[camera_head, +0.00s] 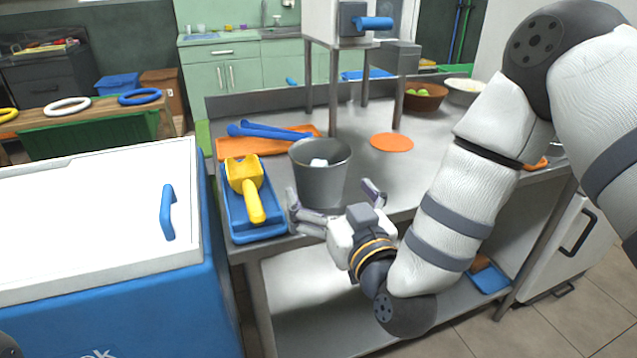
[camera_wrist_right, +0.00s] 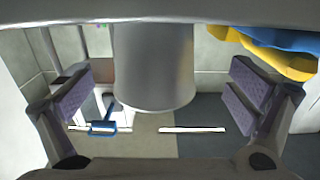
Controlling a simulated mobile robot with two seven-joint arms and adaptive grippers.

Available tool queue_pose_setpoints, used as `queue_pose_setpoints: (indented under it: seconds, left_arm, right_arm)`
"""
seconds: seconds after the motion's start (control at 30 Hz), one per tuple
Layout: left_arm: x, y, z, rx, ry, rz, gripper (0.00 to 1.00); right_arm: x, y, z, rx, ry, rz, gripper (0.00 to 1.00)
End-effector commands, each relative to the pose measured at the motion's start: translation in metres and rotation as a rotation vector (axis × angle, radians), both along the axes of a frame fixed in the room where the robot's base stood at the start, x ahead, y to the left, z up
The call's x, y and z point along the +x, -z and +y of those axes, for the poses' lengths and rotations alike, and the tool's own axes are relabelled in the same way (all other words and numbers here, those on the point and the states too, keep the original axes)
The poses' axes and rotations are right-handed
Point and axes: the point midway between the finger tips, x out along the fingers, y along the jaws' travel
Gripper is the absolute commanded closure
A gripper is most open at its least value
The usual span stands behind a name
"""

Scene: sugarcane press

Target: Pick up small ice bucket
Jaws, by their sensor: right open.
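The small ice bucket (camera_head: 320,180) is a grey metal pail with something white inside. It stands upright on the steel table near its front edge. My right gripper (camera_head: 338,205) is open just in front of the bucket, its fingers spread to either side of it in the head view. In the right wrist view the bucket (camera_wrist_right: 154,65) lies between the two open fingers (camera_wrist_right: 160,100), with a gap on each side. I see no contact. My left gripper does not show.
A blue tray (camera_head: 233,222) with a yellow scoop (camera_head: 246,185) sits left of the bucket. Blue tongs (camera_head: 270,131) lie on an orange board (camera_head: 236,148) behind. A blue cooler (camera_head: 110,312) with a white lid (camera_head: 90,215) stands at left. A press (camera_head: 392,55) stands behind.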

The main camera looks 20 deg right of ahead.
Motion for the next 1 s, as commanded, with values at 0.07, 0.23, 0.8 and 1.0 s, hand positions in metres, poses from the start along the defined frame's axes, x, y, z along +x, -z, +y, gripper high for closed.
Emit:
queue_pose_setpoints:
  seconds: [0.07,0.23,0.8,1.0]
  left_arm:
    - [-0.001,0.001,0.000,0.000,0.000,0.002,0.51]
    - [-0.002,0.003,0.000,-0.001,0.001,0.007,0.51]
    - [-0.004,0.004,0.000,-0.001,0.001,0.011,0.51]
    - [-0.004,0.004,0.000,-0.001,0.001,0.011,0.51]
  right_arm:
    - [0.011,0.001,0.000,0.000,0.001,0.000,0.00]
    - [0.038,0.006,-0.003,0.000,0.001,0.002,0.00]
    - [0.068,0.007,-0.003,0.001,-0.002,0.006,0.34]
    - [0.068,0.007,-0.003,0.001,-0.002,0.004,0.55]
